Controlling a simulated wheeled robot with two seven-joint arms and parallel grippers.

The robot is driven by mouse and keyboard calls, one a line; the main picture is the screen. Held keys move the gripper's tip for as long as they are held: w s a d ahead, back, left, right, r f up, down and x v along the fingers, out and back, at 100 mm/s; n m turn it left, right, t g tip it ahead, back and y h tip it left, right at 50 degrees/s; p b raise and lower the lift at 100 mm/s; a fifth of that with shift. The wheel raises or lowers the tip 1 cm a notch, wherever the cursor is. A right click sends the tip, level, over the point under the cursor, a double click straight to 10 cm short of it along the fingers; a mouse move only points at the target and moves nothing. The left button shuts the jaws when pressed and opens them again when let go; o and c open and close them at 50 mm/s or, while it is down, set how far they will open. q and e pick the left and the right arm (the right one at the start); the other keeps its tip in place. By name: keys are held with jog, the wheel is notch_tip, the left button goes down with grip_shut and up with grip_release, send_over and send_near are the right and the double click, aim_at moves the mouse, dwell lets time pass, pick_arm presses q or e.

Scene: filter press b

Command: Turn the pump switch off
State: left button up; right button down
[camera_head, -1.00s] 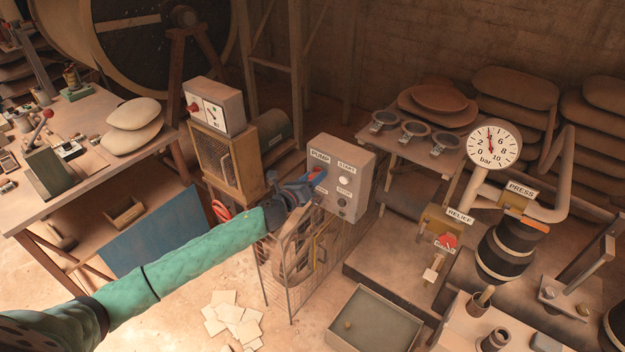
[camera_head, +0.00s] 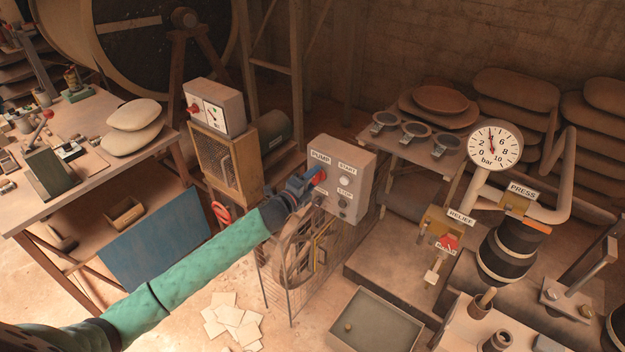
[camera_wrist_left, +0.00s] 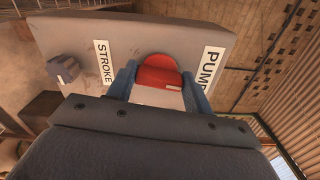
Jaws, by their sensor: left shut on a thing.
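The grey pump control box (camera_head: 349,165) stands in the middle of the head view, with PUMP, START and other labels on its face. The red pump switch (camera_head: 320,176) is on the box below the PUMP label. In the left wrist view the red switch (camera_wrist_left: 160,75) sits between the two blue fingers, next to the PUMP label. My left gripper (camera_head: 312,182) is at the box face and is shut on the red switch. The gripper hides part of the switch and the label below it. My right gripper is not in view.
A pale start button (camera_head: 344,181) and a dark button (camera_head: 342,202) are close to the right of my gripper. A wire cage with a wheel (camera_head: 300,255) stands below the box. A pressure gauge (camera_head: 495,146) and an open tray (camera_head: 375,320) are to the right.

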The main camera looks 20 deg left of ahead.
pick_arm(q)
jog(key=shift+a+n, duration=0.1)
jog(key=shift+n, duration=0.7)
jog(key=o, duration=1)
jog(key=shift+s+a+f, duration=0.15)
jog(key=shift+s, duration=0.25)
jog(key=shift+b+v, duration=1.45)
jog(key=shift+v, duration=2)
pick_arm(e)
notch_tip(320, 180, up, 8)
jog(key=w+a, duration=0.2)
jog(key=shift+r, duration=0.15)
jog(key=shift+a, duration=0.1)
